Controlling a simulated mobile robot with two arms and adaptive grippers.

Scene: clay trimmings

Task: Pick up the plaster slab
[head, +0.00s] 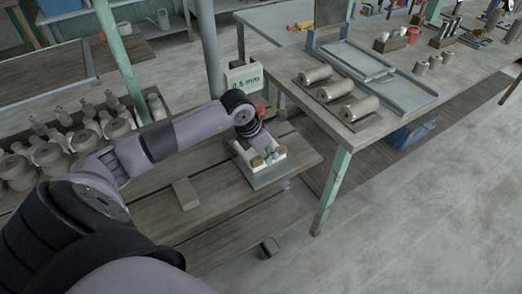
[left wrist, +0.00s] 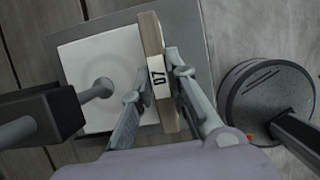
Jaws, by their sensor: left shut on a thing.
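My left gripper (head: 267,158) reaches down over a low plank table (head: 225,215) in the head view. In the left wrist view, the left gripper (left wrist: 157,98) is shut with one finger on each side of the plaster slab (left wrist: 150,35). The slab is a narrow beige piece seen edge-on, with a white label reading "07". It overlaps the right side of a pale square block (left wrist: 85,60) on a grey plate (left wrist: 190,25). I cannot tell whether the slab touches the block. In the head view the gripper hides much of it. My right gripper is not in view.
A sign reading "0.5 mm" (head: 243,80) stands behind the gripper. A small wooden block (head: 185,193) lies on the planks. A workbench (head: 375,125) with clay cylinders (head: 335,91) is to the right. A round grey thing (left wrist: 262,95) is right of the plate.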

